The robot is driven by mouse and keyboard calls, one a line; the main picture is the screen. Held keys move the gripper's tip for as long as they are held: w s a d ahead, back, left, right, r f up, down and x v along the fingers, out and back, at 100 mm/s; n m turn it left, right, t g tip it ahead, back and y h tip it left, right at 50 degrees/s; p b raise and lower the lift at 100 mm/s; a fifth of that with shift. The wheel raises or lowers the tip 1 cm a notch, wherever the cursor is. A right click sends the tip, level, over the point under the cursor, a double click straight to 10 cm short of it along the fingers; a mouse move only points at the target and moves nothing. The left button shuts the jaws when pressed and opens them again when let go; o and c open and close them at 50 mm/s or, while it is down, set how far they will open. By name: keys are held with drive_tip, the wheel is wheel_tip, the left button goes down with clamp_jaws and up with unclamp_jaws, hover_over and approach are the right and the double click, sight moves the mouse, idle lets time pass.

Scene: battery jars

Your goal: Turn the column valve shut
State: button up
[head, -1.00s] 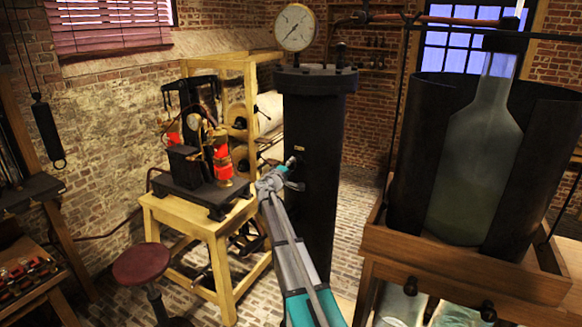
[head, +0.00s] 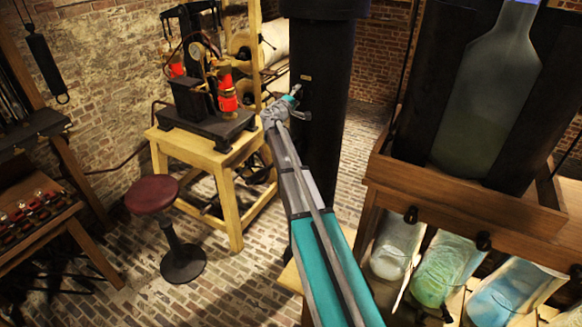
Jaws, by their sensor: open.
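The black column (head: 318,150) stands upright at the centre of the head view, its top cut off by the frame. A small brass-coloured plate (head: 306,78) is on its face. A small grey lever-like part (head: 301,115) sticks out at the column's left side, just below and right of my gripper; I cannot tell for sure that it is the valve. My gripper (head: 296,91) is at the end of my teal and grey arm, close to the column's left face. It is small in view and open. I cannot tell whether it touches the column.
A wooden stand with black and red apparatus (head: 208,115) is left of the column. A red-topped stool (head: 152,196) stands in front of it. At right, a wooden bench (head: 470,205) holds a large bottle (head: 485,95) above several glass jars (head: 440,270).

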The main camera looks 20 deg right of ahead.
drive_tip(key=n, duration=0.4)
drive_tip(key=shift+n, duration=0.4)
drive_tip(key=n, duration=0.4)
drive_tip(key=shift+n+t+y, duration=0.3)
drive_tip(key=shift+y, duration=0.1)
drive_tip(key=shift+n+p, duration=0.45)
drive_tip(key=shift+n, duration=1.55)
drive_tip(key=shift+n+y+p, duration=0.3)
drive_tip(key=shift+n, duration=2.1)
drive_tip(key=v, duration=1.4)
drive_tip(key=s+a+f+m+g+y+b, duration=0.1)
drive_tip(key=s+f+m+g+y+b, duration=0.1)
drive_tip(key=s+f+m, duration=0.5)
drive_tip(key=s+a+f+m+g+y+b, duration=0.1)
drive_tip(key=s+f+m+g+b, duration=0.4)
drive_tip(key=f, duration=0.7)
drive_tip(key=shift+s+a+f+m+y+b, duration=0.25)
drive_tip(key=shift+s+a+m+y+b, duration=0.4)
drive_tip(key=shift+s+m, duration=0.8)
drive_tip(key=shift+s+d, duration=0.1)
drive_tip(key=shift+d, duration=0.15)
